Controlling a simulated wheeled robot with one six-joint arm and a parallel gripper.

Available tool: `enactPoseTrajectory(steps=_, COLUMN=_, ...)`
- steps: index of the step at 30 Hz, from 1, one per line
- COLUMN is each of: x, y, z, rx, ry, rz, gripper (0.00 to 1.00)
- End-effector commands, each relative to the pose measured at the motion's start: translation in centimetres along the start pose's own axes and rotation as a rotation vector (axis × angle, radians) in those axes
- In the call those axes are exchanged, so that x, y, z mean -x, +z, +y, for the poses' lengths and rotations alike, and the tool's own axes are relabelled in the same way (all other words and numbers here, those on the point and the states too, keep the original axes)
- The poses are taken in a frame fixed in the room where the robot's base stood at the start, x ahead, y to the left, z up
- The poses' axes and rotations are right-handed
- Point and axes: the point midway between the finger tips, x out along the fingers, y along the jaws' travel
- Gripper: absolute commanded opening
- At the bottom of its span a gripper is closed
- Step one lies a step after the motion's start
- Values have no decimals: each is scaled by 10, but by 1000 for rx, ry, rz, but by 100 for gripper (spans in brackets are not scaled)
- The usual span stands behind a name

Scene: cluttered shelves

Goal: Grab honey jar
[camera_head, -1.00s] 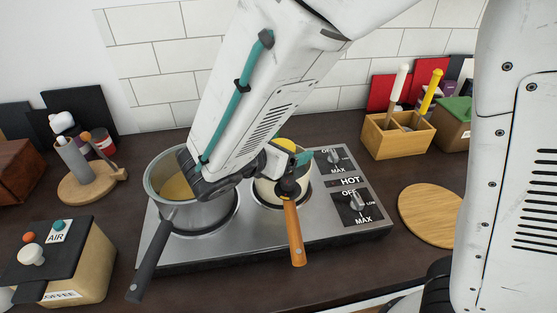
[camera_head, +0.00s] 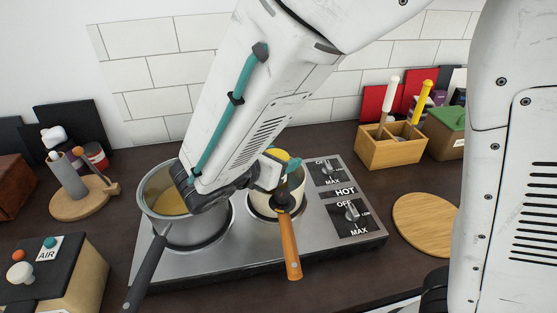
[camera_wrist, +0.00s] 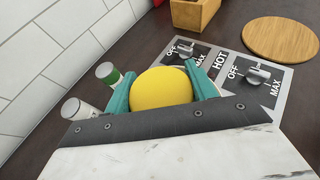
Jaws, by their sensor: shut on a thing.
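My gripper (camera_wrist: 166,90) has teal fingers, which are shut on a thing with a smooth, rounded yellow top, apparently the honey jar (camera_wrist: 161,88). Its lower part is hidden in the wrist view. In the head view my gripper (camera_head: 285,170) is above the right-hand pan, and a little of the jar's yellow top (camera_head: 279,154) shows beside the fingers. My arm and gripper hide the rest of it. I cannot tell how far the jar is above the pan.
A steel pot (camera_head: 191,232) and a cream pan (camera_head: 276,207) with an orange handle stand on the stove (camera_head: 322,229). A wooden caddy (camera_head: 389,152) and a round board (camera_head: 425,223) are to the right. Two small jars (camera_wrist: 108,73) (camera_wrist: 78,109) stand near the tiled wall.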

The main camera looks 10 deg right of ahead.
Motion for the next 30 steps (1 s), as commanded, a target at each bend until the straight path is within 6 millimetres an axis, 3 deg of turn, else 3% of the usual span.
enactPoseTrajectory(steps=30, x=30, y=74, z=0, rx=-3, ry=1, rz=-1, gripper=5)
